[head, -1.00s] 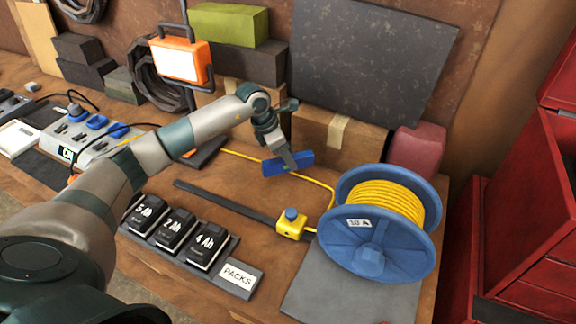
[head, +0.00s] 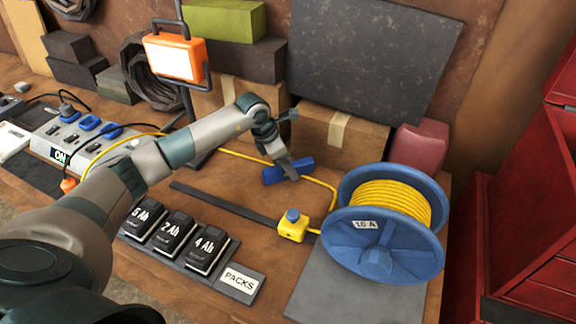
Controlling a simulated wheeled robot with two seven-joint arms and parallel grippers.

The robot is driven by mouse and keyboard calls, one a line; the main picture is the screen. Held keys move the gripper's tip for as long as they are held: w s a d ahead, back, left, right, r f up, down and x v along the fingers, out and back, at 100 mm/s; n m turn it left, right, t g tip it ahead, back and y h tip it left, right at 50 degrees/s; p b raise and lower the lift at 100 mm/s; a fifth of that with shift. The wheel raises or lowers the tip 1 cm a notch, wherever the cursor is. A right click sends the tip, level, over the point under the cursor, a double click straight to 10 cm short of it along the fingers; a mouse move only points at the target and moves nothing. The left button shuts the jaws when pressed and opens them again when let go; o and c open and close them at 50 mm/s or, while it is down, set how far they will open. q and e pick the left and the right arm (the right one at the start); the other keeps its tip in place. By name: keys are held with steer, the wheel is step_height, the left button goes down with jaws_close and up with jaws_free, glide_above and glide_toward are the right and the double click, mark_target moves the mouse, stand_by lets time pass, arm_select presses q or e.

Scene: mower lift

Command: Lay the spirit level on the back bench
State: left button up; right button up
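The spirit level (head: 272,176) is a short blue bar in the head view, at the middle of the back bench (head: 330,171). It lies roughly level, at or just above the wood; I cannot tell whether it touches. The yellow cable runs close beside it. My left gripper (head: 290,172) reaches down over its middle from the upper left. The fingers look shut on it, and they cover part of its front face. My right gripper is not in view.
Black battery packs (head: 208,248) sit in front. Cardboard boxes (head: 315,128) and an orange work lamp (head: 174,58) stand behind. Bare wood lies between the level and the dark strip (head: 222,204).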

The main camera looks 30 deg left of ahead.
mark_target(278, 167)
arm_select(q)
steer(key=shift+r, duration=0.3)
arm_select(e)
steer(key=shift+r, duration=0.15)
arm_select(q)
steer(key=shift+s+a+r, duration=0.1)
steer(key=shift+a+r, duration=0.05)
steer(key=shift+r, duration=0.2)
steer(key=b+v, duration=0.3)
steer(key=v, duration=0.4)
steer(key=shift+s, duration=0.1)
steer(key=shift+b+v, duration=0.4)
steer(key=shift+v, duration=1.65)
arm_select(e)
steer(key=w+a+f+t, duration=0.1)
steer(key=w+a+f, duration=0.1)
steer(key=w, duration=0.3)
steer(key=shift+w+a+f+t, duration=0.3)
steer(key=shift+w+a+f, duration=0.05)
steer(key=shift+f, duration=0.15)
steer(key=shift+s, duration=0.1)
arm_select(q)
steer(key=shift+s+f, duration=0.1)
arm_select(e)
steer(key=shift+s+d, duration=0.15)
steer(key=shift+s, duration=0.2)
